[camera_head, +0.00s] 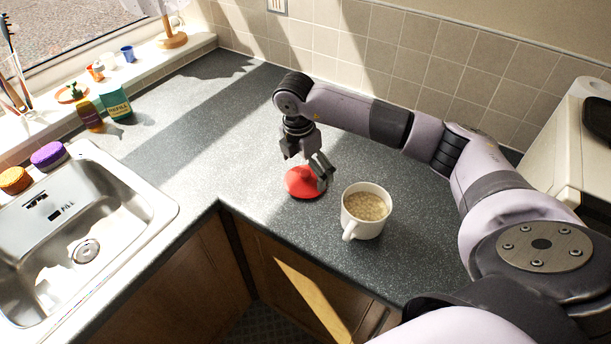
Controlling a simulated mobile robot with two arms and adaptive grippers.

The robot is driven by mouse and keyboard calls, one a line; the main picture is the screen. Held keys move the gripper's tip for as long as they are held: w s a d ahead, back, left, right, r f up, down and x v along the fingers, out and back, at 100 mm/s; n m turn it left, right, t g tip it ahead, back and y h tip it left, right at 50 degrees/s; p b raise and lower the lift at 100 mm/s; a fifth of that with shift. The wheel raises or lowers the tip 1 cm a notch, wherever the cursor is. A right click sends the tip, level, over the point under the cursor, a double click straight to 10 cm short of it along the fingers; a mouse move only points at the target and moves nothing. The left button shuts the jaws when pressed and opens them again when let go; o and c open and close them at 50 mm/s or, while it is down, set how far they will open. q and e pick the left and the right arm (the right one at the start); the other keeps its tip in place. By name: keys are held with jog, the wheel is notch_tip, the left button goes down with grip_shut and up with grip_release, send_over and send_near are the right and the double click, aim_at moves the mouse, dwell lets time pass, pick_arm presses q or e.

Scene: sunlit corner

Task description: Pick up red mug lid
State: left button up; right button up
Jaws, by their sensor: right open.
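The red mug lid (301,185) lies on the grey speckled worktop (215,165), near the inner corner of its front edge. My right gripper (307,172) points down at the lid with its fingers apart. One finger hangs in front of the lid's right side and hides part of it. I cannot tell whether it touches the lid. A white mug (363,222) with a light brown, grainy-looking content stands upright to the right of the lid, with its handle toward the front. My left gripper is not in view.
A metal sink (150,200) is set into the worktop at left, with purple (48,155) and orange (14,180) scrubbers behind it. Bottles (115,103) stand by the window sill. A white appliance (565,150) is at right. The worktop left of the lid is clear.

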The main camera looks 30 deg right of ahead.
jog(key=shift+d+f, duration=0.1)
jog(key=shift+f, duration=0.85)
